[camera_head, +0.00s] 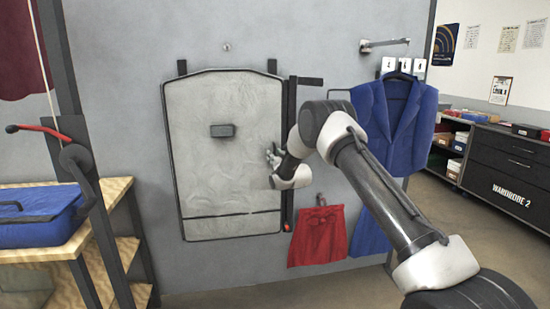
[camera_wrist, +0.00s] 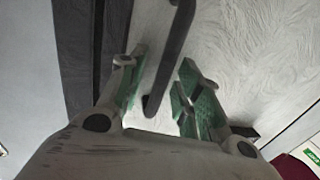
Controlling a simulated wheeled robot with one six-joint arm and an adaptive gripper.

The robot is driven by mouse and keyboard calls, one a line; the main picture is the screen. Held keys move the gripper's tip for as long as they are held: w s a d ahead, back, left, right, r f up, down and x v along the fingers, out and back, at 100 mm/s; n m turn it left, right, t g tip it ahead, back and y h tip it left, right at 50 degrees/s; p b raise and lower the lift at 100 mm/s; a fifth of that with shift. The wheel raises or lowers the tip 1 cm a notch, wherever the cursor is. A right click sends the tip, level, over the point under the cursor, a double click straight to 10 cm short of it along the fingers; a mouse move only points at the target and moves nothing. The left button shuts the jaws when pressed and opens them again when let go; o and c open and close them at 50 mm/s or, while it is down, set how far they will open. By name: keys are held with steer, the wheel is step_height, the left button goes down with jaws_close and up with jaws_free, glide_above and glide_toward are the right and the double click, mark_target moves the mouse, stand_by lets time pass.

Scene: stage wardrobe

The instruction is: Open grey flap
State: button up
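The grey flap (camera_head: 225,175) is a pale, quilted panel with a dark rim, upright on the grey wall, and looks closed. A small dark block (camera_head: 222,130) sits on its upper middle. My gripper (camera_head: 271,153) is at the flap's right edge, pointing left, right of and a little below that block. In the wrist view my gripper (camera_wrist: 164,62) is open, its green-padded fingers apart. A dark bar (camera_wrist: 170,62) runs between the fingers, in front of the pale textured flap (camera_wrist: 245,50). I cannot tell whether the fingers touch the bar.
A dark vertical strip (camera_head: 290,120) runs along the flap's right side. A red cloth (camera_head: 318,235) and a blue jacket (camera_head: 395,120) hang to the right, near my arm. A wooden shelf (camera_head: 60,247) with a blue case (camera_head: 40,220) stands at left. Floor below the flap is clear.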

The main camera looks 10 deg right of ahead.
jaws_close()
